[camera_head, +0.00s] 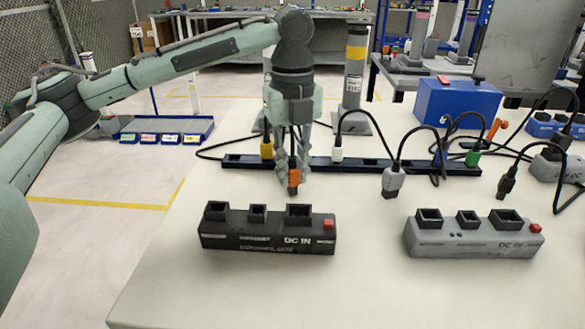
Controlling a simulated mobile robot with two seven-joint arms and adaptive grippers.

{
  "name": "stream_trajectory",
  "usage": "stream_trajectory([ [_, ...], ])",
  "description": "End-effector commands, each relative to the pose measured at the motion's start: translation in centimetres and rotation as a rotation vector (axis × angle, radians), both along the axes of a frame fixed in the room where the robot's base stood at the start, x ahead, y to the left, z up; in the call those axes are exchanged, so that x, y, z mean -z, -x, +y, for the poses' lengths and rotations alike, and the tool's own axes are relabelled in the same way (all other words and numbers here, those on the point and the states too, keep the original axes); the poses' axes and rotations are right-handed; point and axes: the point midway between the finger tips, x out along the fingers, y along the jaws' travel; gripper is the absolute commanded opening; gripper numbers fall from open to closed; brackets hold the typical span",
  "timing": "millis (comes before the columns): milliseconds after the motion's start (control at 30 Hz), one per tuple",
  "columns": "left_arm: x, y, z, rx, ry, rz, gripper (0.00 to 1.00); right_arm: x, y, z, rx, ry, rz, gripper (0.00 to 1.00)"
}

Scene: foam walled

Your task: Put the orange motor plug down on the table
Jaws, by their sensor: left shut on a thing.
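My left gripper (292,165) points straight down over the table and is shut on the orange motor plug (294,179). The plug hangs upright between the fingertips, behind the black DC IN socket block (267,243). I cannot tell whether its lower end touches the white table (170,285). The fingers partly hide the plug and its cable. My right gripper is not in view.
A black rail (350,165) behind the gripper holds yellow (267,149), white (337,153) and green (473,157) plugs. A grey plug (392,181) and a grey DC IN block (470,236) are to the right. A blue box (455,102) stands behind. The front left of the table is clear.

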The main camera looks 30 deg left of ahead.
Motion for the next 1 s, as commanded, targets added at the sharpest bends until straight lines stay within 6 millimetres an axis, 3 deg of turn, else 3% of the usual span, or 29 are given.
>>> stream_trajectory([
  [300,0.1,0.0,0.0,0.0,0.0,-0.001,0.0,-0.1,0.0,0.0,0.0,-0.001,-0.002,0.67],
  [333,0.2,0.0,0.0,0.0,0.001,-0.002,0.2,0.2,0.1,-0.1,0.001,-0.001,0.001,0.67],
  [500,0.2,0.0,0.0,0.0,0.001,-0.002,0.38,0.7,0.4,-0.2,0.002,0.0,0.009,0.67],
  [867,0.0,0.0,0.0,0.0,0.001,-0.002,0.38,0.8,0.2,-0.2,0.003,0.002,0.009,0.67],
  [1000,-2.4,-0.1,-0.1,0.0,0.001,-0.004,0.38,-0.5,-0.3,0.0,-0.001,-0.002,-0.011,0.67],
])
